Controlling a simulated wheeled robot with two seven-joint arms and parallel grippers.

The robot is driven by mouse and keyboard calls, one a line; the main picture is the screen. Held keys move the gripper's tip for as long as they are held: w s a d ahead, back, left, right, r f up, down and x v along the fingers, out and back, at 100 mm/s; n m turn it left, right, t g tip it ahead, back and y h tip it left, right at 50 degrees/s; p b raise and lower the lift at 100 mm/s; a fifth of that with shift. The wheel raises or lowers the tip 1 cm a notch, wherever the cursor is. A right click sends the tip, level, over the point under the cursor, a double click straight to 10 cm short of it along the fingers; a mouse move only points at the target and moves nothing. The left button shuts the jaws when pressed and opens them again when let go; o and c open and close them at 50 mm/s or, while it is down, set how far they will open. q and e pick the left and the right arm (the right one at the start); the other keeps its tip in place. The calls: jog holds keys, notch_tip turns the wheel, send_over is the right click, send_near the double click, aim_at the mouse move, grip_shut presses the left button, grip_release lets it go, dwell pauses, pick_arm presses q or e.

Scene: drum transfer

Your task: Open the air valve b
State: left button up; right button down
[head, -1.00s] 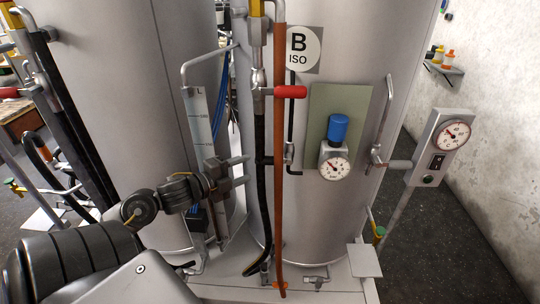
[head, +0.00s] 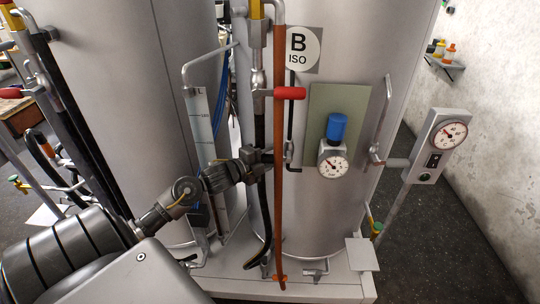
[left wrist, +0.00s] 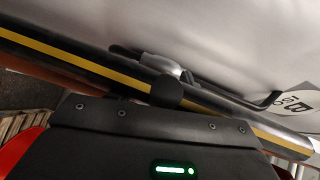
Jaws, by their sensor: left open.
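The air valve b is the small silver valve (head: 289,152) on a thin black pipe on the front of the tank marked B ISO. In the left wrist view the silver valve body (left wrist: 160,63) shows with a round black handle end (left wrist: 167,91) in front of it. My left gripper (head: 264,157) is open, just left of the valve at the height of its handle, by the black hose and copper pipe. Its fingertips are partly hidden there, and I cannot tell whether the handle is between them. My right gripper is not in view.
A copper pipe (head: 279,210) and a black hose (head: 260,120) run upright close to my left gripper. A red-handled valve (head: 289,93) is above. A blue-capped gauge (head: 333,160) is to the right. A sight tube (head: 200,120) stands to the left.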

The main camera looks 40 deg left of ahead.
pick_arm(q)
grip_shut()
jog(key=shift+r+m+g+p, duration=0.3)
jog(key=shift+r+p, duration=0.15)
jog(key=shift+p, duration=0.4)
jog(key=r+m+g+p, duration=0.1)
jog(key=p, duration=0.1)
jog(key=r+g+y+p, duration=0.1)
jog(key=p, duration=0.2)
jog(key=shift+w+d+m, duration=0.1)
jog(key=shift+w+m, duration=0.1)
jog(key=shift+m, duration=0.2)
jog(key=shift+w+d+r+m+g+y+p, duration=0.15)
jog(key=shift+r+m+g+y+p, duration=0.3)
jog(key=shift+p, duration=0.6)
jog(key=shift+d+f+m+g+y+p, duration=0.15)
jog(key=shift+m+g+y+p, duration=0.15)
jog(key=shift+g+p, duration=0.2)
grip_release()
